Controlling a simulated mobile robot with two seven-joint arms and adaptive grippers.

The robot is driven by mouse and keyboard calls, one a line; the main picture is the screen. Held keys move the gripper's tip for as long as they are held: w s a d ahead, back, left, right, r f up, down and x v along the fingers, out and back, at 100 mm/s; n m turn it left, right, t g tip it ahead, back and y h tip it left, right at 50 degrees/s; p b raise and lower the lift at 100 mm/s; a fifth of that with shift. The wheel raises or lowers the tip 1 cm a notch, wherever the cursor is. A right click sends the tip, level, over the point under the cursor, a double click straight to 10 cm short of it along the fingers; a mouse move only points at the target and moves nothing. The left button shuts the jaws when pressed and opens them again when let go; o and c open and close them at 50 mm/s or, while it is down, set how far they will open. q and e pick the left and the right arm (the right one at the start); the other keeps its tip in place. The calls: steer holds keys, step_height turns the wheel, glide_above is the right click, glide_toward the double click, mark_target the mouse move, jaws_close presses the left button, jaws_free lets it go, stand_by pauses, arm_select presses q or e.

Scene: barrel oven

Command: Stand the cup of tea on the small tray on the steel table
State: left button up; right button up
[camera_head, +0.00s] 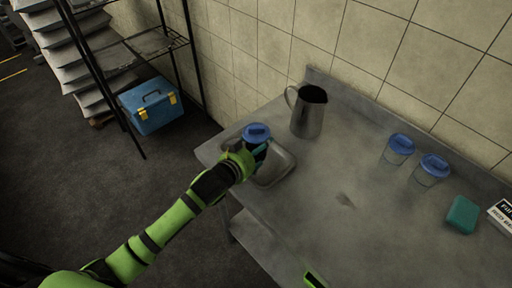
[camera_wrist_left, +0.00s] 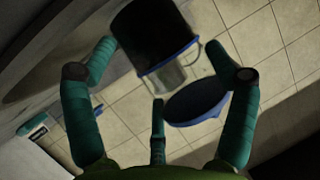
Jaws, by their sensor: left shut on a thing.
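The cup of tea (camera_head: 257,133) has a blue lid and is in my left gripper (camera_head: 253,150), at the left end of the steel table (camera_head: 350,220). The small tray (camera_head: 289,160) is a grey metal tray with a raised rim. In the head view the cup overlaps its far left part, and the cup's base is hidden, so I cannot tell whether it touches the tray. In the left wrist view the cup's dark tea (camera_wrist_left: 152,38) and blue lid (camera_wrist_left: 197,101) show between the teal fingers of my left gripper (camera_wrist_left: 165,85).
A metal jug (camera_head: 309,112) stands close behind the tray. Two clear cups with blue lids (camera_head: 398,146) (camera_head: 431,170), a teal block (camera_head: 462,214) and a white-and-black box (camera_head: 503,215) are at the right. The table's middle is clear. A tiled wall is behind.

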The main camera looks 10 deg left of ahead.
arm_select(q)
steer(key=shift+f, duration=0.15)
steer(key=o, duration=1.4)
steer(key=shift+o, duration=0.2)
steer(key=shift+s, duration=0.1)
steer(key=b+v, duration=0.1)
steer(key=v, duration=1.1)
steer(key=shift+r, duration=0.2)
steer(key=shift+d, duration=0.1)
